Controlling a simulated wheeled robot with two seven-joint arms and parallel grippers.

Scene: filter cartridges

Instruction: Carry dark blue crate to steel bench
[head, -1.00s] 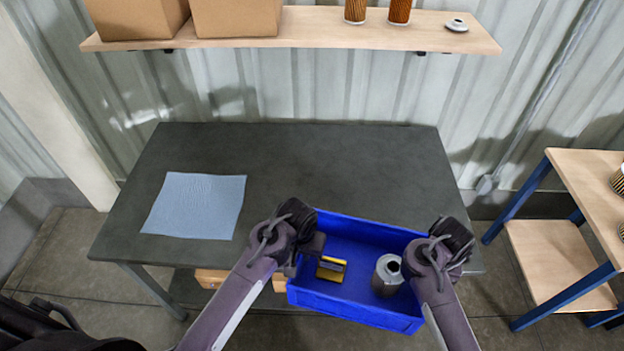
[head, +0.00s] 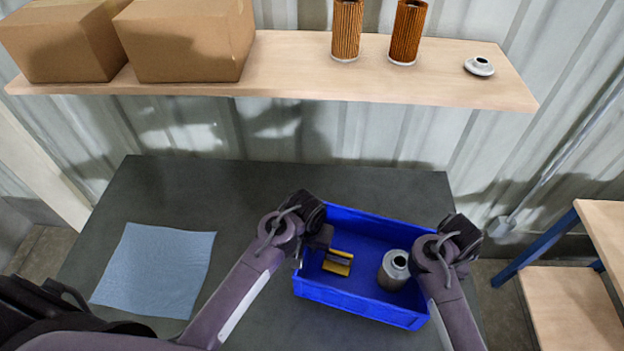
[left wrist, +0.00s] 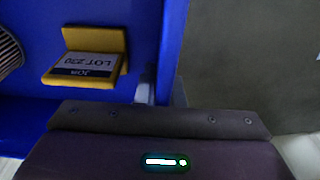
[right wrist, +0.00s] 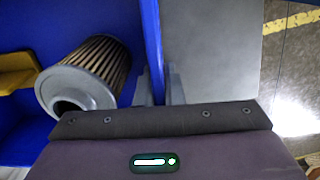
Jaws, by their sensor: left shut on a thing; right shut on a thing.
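The dark blue crate (head: 345,290) is held between my two grippers over the right part of the grey steel bench (head: 190,180). I cannot tell whether its bottom touches the bench top. My left gripper (head: 318,238) is shut on the crate's left wall, which also shows in the left wrist view (left wrist: 173,45). My right gripper (head: 440,258) is shut on its right wall, seen in the right wrist view (right wrist: 152,45). Inside the crate are a yellow holder with a lot card (head: 338,262) and a grey-capped filter cartridge (head: 393,270). The fingertips are mostly hidden in the head view.
A light blue cloth (head: 157,270) lies on the bench's left part. A wooden shelf (head: 290,70) above the bench holds two cardboard boxes (head: 185,42), two orange filters (head: 407,32) and a grey cap (head: 479,66). A blue-framed wooden rack (head: 570,305) stands at right.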

